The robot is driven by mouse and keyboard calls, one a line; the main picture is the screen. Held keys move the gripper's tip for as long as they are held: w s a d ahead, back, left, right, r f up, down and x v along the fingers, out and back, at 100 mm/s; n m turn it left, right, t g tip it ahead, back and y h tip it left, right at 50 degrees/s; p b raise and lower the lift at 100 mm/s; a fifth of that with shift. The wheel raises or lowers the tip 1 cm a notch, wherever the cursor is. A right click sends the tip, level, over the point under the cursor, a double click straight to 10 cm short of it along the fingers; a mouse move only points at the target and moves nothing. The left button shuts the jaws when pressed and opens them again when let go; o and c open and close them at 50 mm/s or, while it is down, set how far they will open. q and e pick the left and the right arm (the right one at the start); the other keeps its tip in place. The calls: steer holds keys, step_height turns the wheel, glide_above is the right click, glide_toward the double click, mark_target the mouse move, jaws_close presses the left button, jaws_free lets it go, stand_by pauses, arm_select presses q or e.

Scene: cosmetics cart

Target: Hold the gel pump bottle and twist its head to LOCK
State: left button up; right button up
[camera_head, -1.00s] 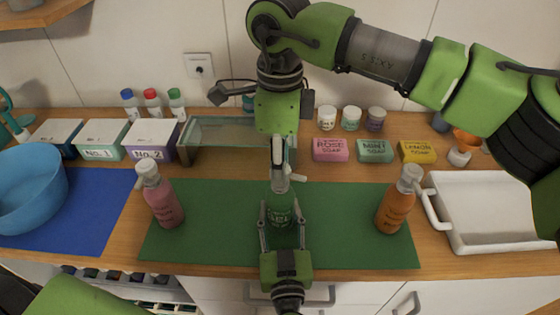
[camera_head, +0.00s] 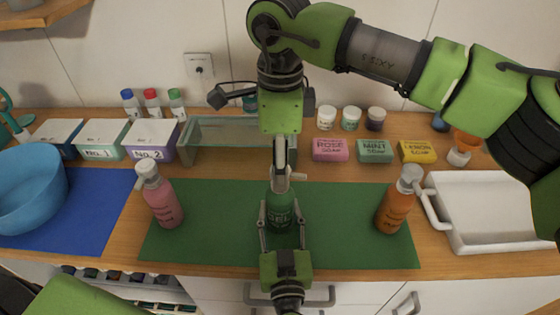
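The green gel pump bottle (camera_head: 280,208) stands upright on the green mat (camera_head: 345,240), labelled GEL. My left gripper (camera_head: 280,222) comes from the front edge with a finger on each side of the bottle's body and looks closed on it. My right gripper (camera_head: 280,165) points down from above at the bottle's pump head, which it mostly hides. Its fingers look edge-on, so I cannot tell whether they grip the head. A bit of the pale head (camera_head: 293,176) shows to the right of the fingers.
A pink pump bottle (camera_head: 163,202) stands on the mat at left and an orange one (camera_head: 396,207) at right. Behind are a glass tray (camera_head: 225,130) and the rose, mint and lemon soaps (camera_head: 375,151). A white tray (camera_head: 485,235) lies right, a blue bowl (camera_head: 30,190) left.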

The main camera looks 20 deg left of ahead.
steer(key=shift+r, duration=0.1)
step_height(320, 180, up, 12)
stand_by(0.5)
arm_select(q)
steer(key=o, duration=1.4)
steer(key=shift+s, duration=0.1)
